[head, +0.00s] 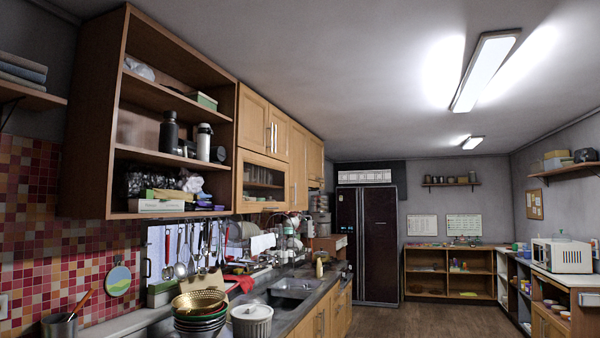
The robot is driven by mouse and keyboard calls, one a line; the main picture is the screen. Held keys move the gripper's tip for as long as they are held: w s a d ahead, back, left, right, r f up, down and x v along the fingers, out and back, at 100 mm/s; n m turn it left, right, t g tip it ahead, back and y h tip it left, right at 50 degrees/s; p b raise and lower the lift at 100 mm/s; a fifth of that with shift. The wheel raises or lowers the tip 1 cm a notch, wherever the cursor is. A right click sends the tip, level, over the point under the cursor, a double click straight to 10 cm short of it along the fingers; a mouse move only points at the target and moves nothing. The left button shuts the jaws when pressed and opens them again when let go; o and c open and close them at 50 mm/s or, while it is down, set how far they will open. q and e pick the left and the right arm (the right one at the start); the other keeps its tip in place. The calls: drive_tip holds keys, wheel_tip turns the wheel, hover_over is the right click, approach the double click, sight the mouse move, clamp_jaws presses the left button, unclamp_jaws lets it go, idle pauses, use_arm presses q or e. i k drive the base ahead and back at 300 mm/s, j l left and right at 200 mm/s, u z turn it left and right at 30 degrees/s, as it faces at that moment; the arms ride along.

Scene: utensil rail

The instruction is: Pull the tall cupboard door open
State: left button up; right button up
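Light wooden wall cupboards run along the left wall above the counter. Their near door (252,120) is shut and has an upright metal handle. Farther along, a taller narrow wooden door (298,160) also looks shut. At the far end stands a tall dark double-door unit (378,245), also shut; I cannot tell whether it is a cupboard or a fridge. Which of these is the task's tall cupboard is not certain. Neither of my grippers is in view.
An open wooden shelf unit (112,110) holds flasks and boxes. Utensils hang below it. The counter carries stacked colanders (200,305), a white lidded pot (252,322) and a sink (293,284). The wooden floor (400,320) is clear in the middle. Low shelves (450,255) stand at the back.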

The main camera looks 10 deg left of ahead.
sight(298, 164)
drive_tip(key=i+z, duration=0.1)
drive_tip(key=z, duration=0.35)
drive_tip(key=i+l+u, duration=0.1)
drive_tip(key=i, duration=1.95)
drive_tip(key=i+u, duration=0.1)
drive_tip(key=i, duration=0.7)
drive_tip(key=i+u, duration=0.1)
drive_tip(key=i, duration=0.65)
drive_tip(key=i+l+u, duration=0.1)
drive_tip(key=i, duration=0.7)
drive_tip(key=i+u, duration=0.15)
drive_tip(key=i, duration=0.35)
drive_tip(key=i+l+u, duration=0.15)
drive_tip(key=i, duration=0.35)
drive_tip(key=i+u, duration=0.15)
drive_tip(key=i, duration=0.35)
drive_tip(key=l, duration=0.05)
